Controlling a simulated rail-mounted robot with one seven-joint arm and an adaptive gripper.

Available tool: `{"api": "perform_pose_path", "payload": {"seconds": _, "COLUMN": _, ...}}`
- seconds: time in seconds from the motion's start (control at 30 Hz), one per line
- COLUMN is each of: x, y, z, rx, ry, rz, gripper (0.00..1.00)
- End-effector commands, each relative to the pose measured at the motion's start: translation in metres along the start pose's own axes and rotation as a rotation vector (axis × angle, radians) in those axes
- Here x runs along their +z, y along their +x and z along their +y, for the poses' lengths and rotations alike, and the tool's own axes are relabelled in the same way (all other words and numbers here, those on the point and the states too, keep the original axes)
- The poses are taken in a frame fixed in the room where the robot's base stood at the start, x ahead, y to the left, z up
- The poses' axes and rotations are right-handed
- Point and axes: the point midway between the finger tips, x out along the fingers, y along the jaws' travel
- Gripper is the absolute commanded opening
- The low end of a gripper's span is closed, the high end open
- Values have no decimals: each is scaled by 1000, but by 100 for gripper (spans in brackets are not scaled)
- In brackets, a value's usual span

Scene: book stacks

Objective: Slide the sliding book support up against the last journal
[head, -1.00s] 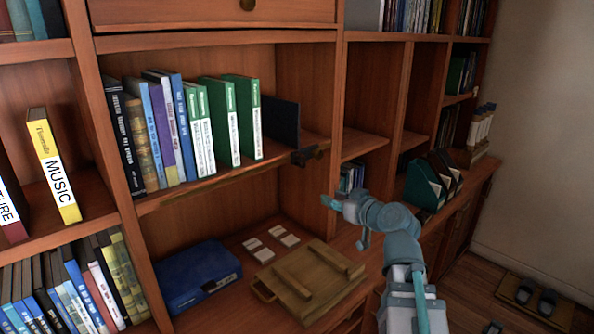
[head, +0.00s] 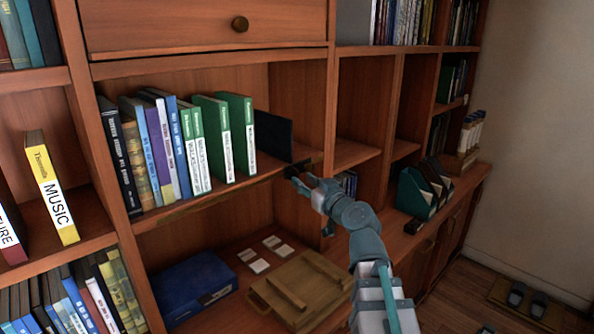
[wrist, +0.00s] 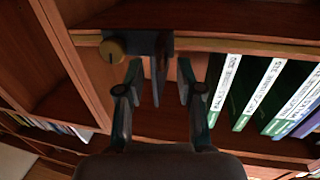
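The sliding book support is a dark upright plate (head: 273,136) on the middle shelf, right of the journals, with a black bracket at the shelf edge. The wrist view shows its black bracket (wrist: 150,43) with a brass knob (wrist: 112,48). The last journal (head: 240,138) is green with a white label and also shows in the wrist view (wrist: 214,92); a gap separates it from the support. My gripper (head: 301,178) is at the bracket. In the wrist view my gripper (wrist: 158,75) is open, its fingers on either side of a dark thin part of the support. Contact cannot be told.
Other books (head: 150,150) stand left of the green journals. A shelf divider (head: 329,120) rises right of the support. Below are a blue box (head: 195,287), white cards (head: 265,255) and a wooden tray (head: 300,285).

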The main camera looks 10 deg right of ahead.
Motion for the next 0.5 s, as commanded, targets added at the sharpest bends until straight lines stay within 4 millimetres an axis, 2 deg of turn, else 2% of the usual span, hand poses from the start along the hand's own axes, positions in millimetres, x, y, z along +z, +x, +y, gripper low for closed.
{"api": "perform_pose_path", "payload": {"seconds": 0.03, "x": -3, "y": 12, "z": 1, "rx": -1, "ry": 2, "rz": -1, "gripper": 36}}
{"api": "perform_pose_path", "payload": {"seconds": 0.2, "x": -2, "y": 33, "z": 1, "rx": 0, "ry": 0, "rz": 0, "gripper": 36}}
{"api": "perform_pose_path", "payload": {"seconds": 0.5, "x": 1, "y": 44, "z": 0, "rx": 0, "ry": 0, "rz": -1, "gripper": 36}}
